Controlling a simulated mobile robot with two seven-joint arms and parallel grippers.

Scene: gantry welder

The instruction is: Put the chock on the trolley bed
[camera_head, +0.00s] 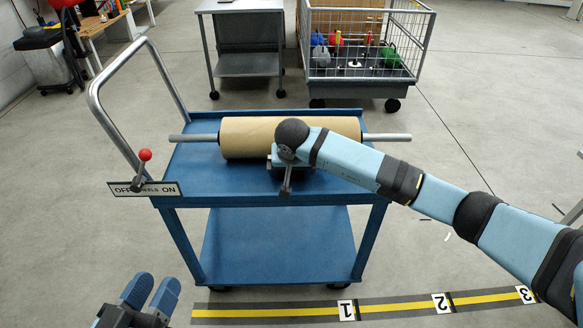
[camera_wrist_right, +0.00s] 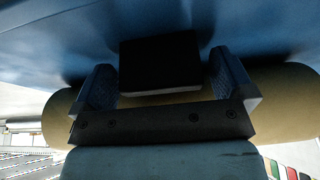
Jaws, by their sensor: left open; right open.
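The trolley bed (camera_head: 215,182) is a blue top with a large tan roll (camera_head: 240,138) on a grey bar lying across it. My right gripper (camera_head: 288,172) is low over the bed at the roll's near side. In the right wrist view, a black block (camera_wrist_right: 160,66), which looks like the chock, lies between the spread fingers of my right gripper (camera_wrist_right: 165,82), on or just above the blue surface. My left gripper (camera_head: 151,291) is open and empty, in front of the trolley's left side.
A red-knobbed lever (camera_head: 145,156) with an OFF/ON wheels sign (camera_head: 168,189) is at the trolley's left corner, below the push handle (camera_head: 92,95). A wire-sided cart (camera_head: 367,75) and a grey table (camera_head: 247,63) stand behind. Numbered yellow-black floor tape (camera_head: 395,302) runs in front.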

